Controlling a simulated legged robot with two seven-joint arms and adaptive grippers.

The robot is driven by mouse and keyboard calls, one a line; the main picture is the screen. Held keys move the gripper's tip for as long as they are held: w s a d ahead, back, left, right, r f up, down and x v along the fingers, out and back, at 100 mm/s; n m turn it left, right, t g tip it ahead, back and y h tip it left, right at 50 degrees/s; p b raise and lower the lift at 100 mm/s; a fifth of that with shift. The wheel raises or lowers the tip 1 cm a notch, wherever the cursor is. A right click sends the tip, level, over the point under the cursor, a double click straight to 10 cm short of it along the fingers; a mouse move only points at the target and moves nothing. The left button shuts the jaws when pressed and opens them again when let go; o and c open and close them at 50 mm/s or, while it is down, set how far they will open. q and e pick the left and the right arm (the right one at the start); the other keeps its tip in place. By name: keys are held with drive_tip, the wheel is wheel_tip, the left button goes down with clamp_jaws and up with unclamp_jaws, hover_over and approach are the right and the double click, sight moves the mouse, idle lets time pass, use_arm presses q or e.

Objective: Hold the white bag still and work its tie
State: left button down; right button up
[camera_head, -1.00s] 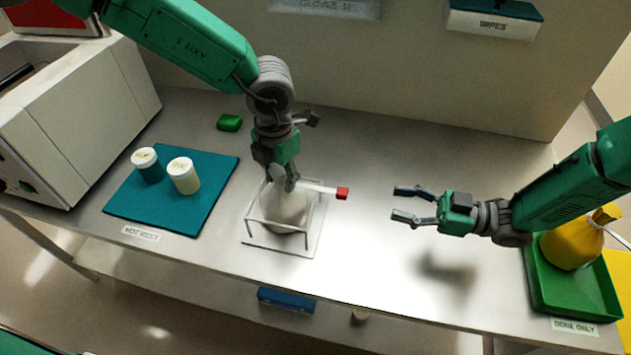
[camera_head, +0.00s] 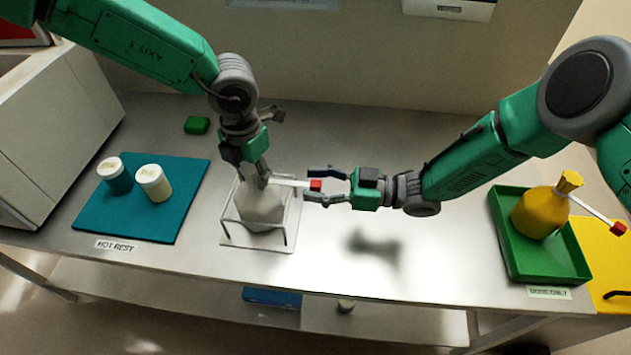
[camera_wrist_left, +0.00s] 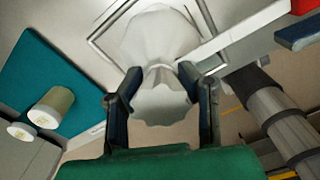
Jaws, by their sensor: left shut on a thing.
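The white bag (camera_head: 260,205) stands inside a wire frame on a plate on the bench. My left gripper (camera_head: 263,178) is shut on the bag's gathered neck; in the left wrist view its fingers (camera_wrist_left: 160,80) lie on both sides of the neck. The white tie (camera_head: 288,182) sticks out to the right from the neck and ends in a red tab (camera_head: 316,185). My right gripper (camera_head: 309,184) is open, with its fingers apart on either side of the red tab. Whether they touch it I cannot tell.
A teal mat (camera_head: 140,215) with two white-lidded jars stands at left. A green tray (camera_head: 513,262) at right holds a yellow bag (camera_head: 538,214) with its own red-ended tie. A small green object (camera_head: 197,125) lies at the back. The bench between frame and tray is clear.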

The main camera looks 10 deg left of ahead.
sight(289, 182)
clamp_jaws()
drive_tip(key=shift+a, duration=2.65)
unclamp_jaws()
drive_tip(key=shift+d, duration=0.1)
drive_tip(key=d, duration=1.2)
